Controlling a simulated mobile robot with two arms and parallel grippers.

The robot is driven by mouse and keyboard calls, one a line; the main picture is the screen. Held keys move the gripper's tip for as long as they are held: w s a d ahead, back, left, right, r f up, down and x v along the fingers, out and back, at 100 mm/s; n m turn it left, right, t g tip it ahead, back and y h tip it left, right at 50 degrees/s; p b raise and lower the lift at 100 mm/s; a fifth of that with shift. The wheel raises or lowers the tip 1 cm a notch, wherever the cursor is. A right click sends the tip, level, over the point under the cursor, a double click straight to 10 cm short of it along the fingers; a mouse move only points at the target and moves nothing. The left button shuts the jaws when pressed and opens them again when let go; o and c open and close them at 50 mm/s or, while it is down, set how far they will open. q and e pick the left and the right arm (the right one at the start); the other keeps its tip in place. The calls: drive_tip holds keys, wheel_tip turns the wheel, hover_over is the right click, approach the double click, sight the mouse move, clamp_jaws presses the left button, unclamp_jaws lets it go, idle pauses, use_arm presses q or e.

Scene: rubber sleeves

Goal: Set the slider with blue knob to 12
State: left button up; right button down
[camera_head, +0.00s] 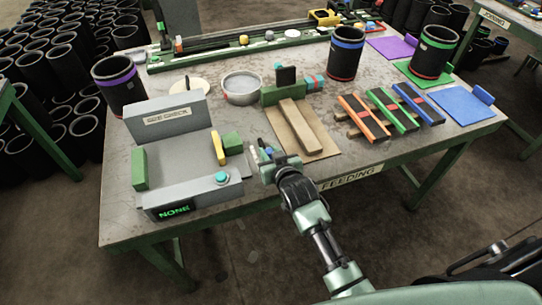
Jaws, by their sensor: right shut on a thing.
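My right gripper (263,157) is at the near edge of the table, right of the grey SIZE CHECK device (180,145). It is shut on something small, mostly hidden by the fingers. A small blue patch shows at the fingertips, but I cannot tell whether it is a slider knob. A round blue-cyan knob or button (222,178) sits on the device's front bar, apart from the gripper. The device's display (174,211) reads NONE. No number 12 is readable. My left gripper is not in view.
A brown board (325,141) with a tan bar lies right of the gripper. Orange (363,118), green (392,110) and blue (417,104) striped pieces lie farther right. A black sleeve (119,86) stands at the left. A round grey dish (241,88) is behind the gripper.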

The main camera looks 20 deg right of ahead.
sight(269, 151)
drive_tip(key=w+b, duration=0.1)
drive_tip(key=w, duration=0.6)
drive_tip(key=shift+a+f, duration=0.1)
drive_tip(key=shift+a, duration=0.05)
drive_tip(key=shift+s+r, duration=0.1)
drive_tip(key=shift+r, duration=0.1)
drive_tip(key=c, duration=1.6)
unclamp_jaws()
drive_tip(key=o, duration=0.4)
drive_tip(key=shift+w+f, duration=0.15)
drive_tip(key=shift+w, duration=0.05)
drive_tip(key=v, duration=0.8)
